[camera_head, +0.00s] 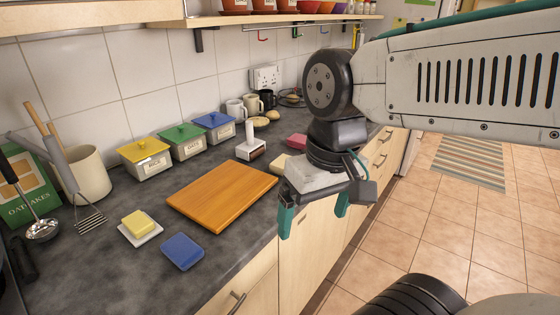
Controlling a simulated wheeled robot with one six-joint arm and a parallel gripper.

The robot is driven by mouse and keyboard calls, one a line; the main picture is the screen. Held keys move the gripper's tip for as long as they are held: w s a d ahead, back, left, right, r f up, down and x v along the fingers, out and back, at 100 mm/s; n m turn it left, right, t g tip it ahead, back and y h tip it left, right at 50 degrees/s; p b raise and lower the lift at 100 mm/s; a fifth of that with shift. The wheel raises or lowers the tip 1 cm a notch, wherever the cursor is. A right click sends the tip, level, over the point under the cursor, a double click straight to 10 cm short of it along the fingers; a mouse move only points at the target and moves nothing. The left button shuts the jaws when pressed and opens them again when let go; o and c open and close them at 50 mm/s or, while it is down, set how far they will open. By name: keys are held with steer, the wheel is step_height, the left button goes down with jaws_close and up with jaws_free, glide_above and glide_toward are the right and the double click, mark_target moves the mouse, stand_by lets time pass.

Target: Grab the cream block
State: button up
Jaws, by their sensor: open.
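A pale cream block (278,163) lies on the dark worktop just beyond the wooden board's right corner. My gripper's wrist and body hide part of it. My gripper (314,216) points down with its two green-tipped fingers apart. It is open, with nothing between the fingers. In the picture it sits below and to the right of the cream block, over the front edge of the worktop, and I see no contact with the block.
A wooden board (222,194) lies left of my gripper. A blue block (182,251), yellow butter on a white dish (150,236) and a pink block (297,140) share the worktop (100,262). Lidded tins, a white-handled brush (250,144) and mugs stand behind.

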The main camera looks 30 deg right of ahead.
steer(key=shift+o, duration=0.2)
steer(key=w+a+f+m+y, duration=0.1)
steer(key=w+a+m+y, duration=0.1)
steer(key=w+m+y, duration=0.2)
steer(key=w+m, duration=0.2)
steer(key=w, duration=0.2)
steer(key=shift+w+a+f+y, duration=0.15)
steer(key=shift+f+y, duration=0.25)
steer(key=m+t, duration=1.1)
steer(key=m, duration=1.3)
glide_toward(277, 164)
steer(key=shift+s+r, duration=0.5)
steer(key=shift+s, duration=0.25)
steer(key=shift+w+d+f, duration=0.25)
steer(key=shift+d, duration=0.1)
steer(key=x, duration=0.7)
steer(key=shift+w+f, duration=0.1)
steer(key=shift+w, duration=0.05)
steer(key=c, duration=1.1)
steer(key=shift+c, duration=0.2)
